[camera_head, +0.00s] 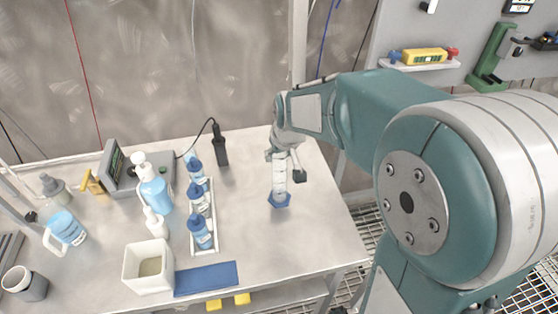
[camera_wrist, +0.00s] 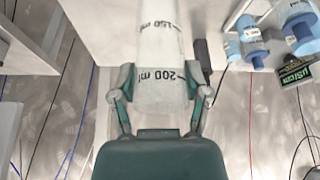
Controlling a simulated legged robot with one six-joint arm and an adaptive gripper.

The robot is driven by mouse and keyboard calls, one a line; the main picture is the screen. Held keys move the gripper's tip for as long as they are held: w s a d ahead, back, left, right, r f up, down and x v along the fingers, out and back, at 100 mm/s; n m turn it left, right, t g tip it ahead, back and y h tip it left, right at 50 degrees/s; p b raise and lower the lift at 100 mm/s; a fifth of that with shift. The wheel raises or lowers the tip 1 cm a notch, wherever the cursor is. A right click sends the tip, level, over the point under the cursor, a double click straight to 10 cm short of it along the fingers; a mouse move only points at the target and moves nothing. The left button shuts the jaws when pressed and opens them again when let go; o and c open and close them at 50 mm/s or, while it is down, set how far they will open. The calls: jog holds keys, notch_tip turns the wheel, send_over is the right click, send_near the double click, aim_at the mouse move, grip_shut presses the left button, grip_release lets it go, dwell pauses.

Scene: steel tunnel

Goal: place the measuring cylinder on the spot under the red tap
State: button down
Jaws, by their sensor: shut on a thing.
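The measuring cylinder (camera_head: 279,181) is white with a blue foot and stands roughly upright over the right part of the table. My gripper (camera_head: 281,156) is shut around its upper part. In the wrist view, my gripper (camera_wrist: 160,88) has one finger on each side of the cylinder (camera_wrist: 160,55), near the printed 200 ml mark. The blue foot is at or just above the tabletop; I cannot tell whether it touches. I cannot make out the red tap or the spot under it in either view.
A white tray (camera_head: 211,244) of blue-capped bottles is left of the cylinder. A black probe (camera_head: 220,151) stands behind. The table (camera_head: 305,230) is clear around the cylinder.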

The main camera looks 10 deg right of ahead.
aim_at(279, 175)
jog(key=shift+w+d+f, duration=0.1)
jog(key=shift+w+f, duration=0.05)
jog(key=shift+f, duration=0.75)
jog(key=shift+w+f, duration=0.1)
jog(key=shift+f, duration=0.8)
jog(key=shift+c, duration=0.3)
grip_release()
jog(key=shift+f, duration=0.1)
